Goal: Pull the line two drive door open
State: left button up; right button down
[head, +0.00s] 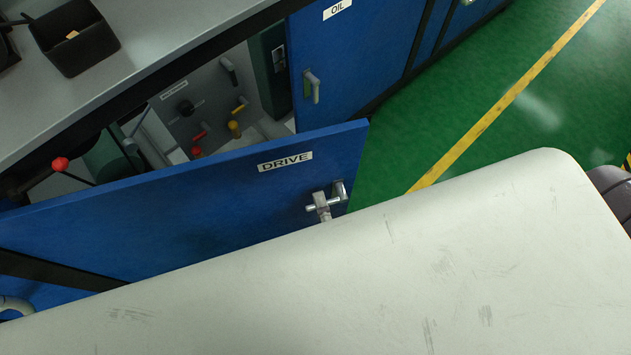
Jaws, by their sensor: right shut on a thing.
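The blue door labelled DRIVE (190,205) stands swung out from the cabinet, with the cabinet inside showing behind it. Its metal handle (340,190) is near the door's right edge, below and right of the label. My right gripper (321,206) is shut on this handle. Only a small part of the gripper shows, as my large pale arm link hides the rest and the lower part of the door. My left gripper is not in view.
Inside the open cabinet are a grey panel (200,105) and red and yellow levers. The blue OIL door (355,50) beside it is closed. A black bin (75,38) stands on the grey top. Green floor (480,110) with a yellow line lies clear at right.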

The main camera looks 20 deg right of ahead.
jog(key=shift+f, duration=0.1)
jog(key=c, duration=1.1)
grip_release()
jog(key=s, duration=1.2)
jog(key=shift+a, duration=0.3)
